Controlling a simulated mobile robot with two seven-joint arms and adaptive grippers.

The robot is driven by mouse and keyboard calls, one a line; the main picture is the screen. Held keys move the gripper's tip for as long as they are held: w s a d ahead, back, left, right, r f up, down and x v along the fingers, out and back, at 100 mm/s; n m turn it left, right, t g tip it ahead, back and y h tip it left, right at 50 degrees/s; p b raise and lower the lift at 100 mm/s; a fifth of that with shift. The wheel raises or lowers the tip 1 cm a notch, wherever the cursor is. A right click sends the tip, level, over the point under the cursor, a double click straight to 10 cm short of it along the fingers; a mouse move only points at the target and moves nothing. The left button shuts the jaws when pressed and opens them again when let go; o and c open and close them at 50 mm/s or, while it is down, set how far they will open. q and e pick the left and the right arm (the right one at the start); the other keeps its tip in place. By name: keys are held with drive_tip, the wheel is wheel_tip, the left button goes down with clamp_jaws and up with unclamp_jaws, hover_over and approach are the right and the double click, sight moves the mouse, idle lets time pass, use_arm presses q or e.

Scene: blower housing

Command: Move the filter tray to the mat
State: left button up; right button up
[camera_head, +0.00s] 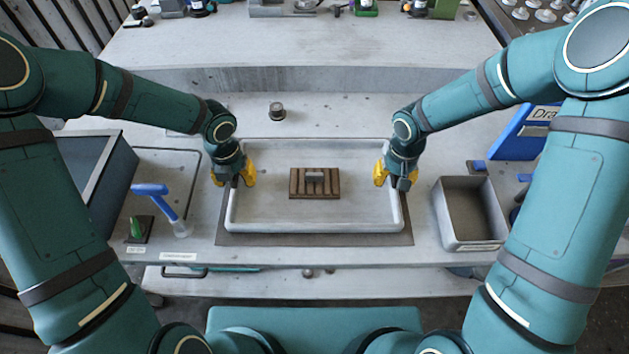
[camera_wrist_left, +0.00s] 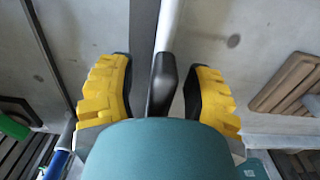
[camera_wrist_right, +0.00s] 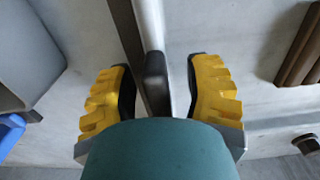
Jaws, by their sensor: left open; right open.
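The filter tray is a pale, shallow rectangular tray (camera_head: 315,227) in the middle of the bench. It lies over a darker grey mat (camera_head: 320,240), whose front and side edges show; I cannot tell whether they touch. A brown slatted block (camera_head: 297,184) with a grey grip sits inside the tray. My left gripper (camera_head: 233,178) is open at the tray's left rim, and my right gripper (camera_head: 395,178) is open at its right rim. In the left wrist view a black handle (camera_wrist_left: 161,88) stands between the open fingers. The right wrist view shows another black handle (camera_wrist_right: 155,82) between open fingers.
A grey open bin (camera_head: 470,240) stands right of the mat. A blue-headed spray bottle (camera_head: 163,205) and a dark open box (camera_head: 95,170) are at the left. A small dark knob (camera_head: 277,111) stands behind the tray. A blue holder (camera_head: 525,135) is at the right.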

use_arm(q)
drive_tip(key=shift+o, duration=0.2)
drive_tip(key=shift+f, duration=0.1)
use_arm(e)
drive_tip(key=shift+o, duration=0.2)
drive_tip(key=shift+f, duration=0.1)
use_arm(q)
clamp_jaws()
use_arm(e)
clamp_jaws()
